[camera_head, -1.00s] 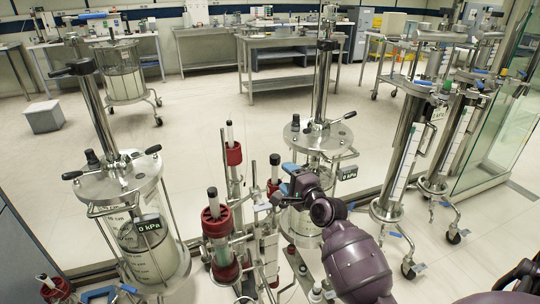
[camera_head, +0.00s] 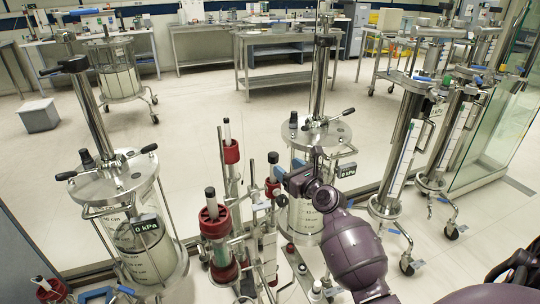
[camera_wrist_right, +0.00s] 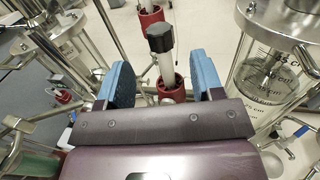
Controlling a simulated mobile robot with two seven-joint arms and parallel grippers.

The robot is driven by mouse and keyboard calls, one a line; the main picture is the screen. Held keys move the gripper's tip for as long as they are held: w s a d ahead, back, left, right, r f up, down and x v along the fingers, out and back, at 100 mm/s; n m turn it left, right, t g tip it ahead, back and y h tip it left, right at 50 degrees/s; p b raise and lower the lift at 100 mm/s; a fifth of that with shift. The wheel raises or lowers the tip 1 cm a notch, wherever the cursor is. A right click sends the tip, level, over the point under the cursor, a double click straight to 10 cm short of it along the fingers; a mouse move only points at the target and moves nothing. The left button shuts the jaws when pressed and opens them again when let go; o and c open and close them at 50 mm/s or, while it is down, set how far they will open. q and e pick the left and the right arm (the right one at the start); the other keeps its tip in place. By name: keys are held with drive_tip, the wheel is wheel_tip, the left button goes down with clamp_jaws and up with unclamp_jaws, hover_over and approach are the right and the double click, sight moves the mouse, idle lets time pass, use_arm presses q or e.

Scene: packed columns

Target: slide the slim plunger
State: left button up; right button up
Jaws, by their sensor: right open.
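A slim white plunger rod (camera_wrist_right: 165,65) with a black knob (camera_wrist_right: 160,38) rises from a red collar (camera_wrist_right: 171,90) in the right wrist view. It stands upright between my right gripper's two blue fingers (camera_wrist_right: 158,75), with clear gaps on both sides. My right gripper is open. In the head view this black knob (camera_head: 273,158) shows just left of my right gripper (camera_head: 280,173). The fingers partly hide its red collar there. My left gripper is in neither view.
A thicker red-capped column (camera_head: 213,222) and another red-capped column (camera_head: 231,152) stand close on the left. A large clear vessel (camera_head: 305,215) with a steel lid is close behind my right gripper. Another large vessel (camera_head: 150,255) stands farther left. Free floor lies behind.

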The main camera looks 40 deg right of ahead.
sight(270, 154)
drive_tip(key=w+b, duration=0.1)
drive_tip(key=w, duration=0.7)
drive_tip(key=shift+f+b, duration=0.2)
drive_tip(key=shift+b, duration=0.2)
drive_tip(key=shift+w+r, duration=0.1)
drive_tip(key=shift+w, duration=0.55)
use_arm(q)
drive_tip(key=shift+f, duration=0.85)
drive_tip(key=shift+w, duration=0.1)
